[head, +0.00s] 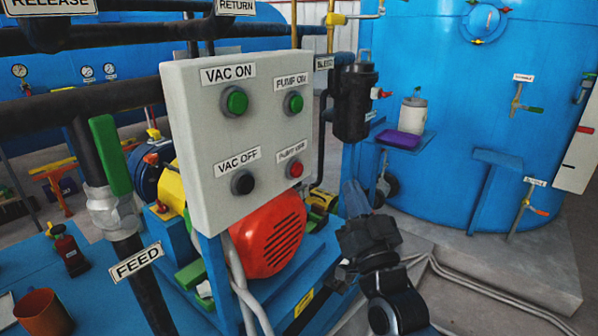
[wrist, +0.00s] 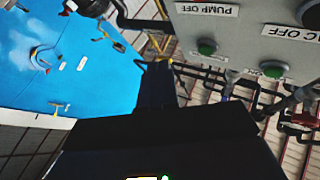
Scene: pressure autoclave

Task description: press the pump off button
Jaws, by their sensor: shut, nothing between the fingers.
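The pump off button is the small red button (head: 295,169) at the lower right of the grey control panel (head: 205,150), under the PUMP OFF label (head: 290,152).
The panel also bears a green VAC ON button (head: 236,101), a green PUMP ON button (head: 293,103) and a black VAC OFF button (head: 243,182). A red motor (head: 270,237) sits below. A dark filter canister (head: 354,102) hangs above my gripper; a blue tank (head: 470,120) stands behind.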

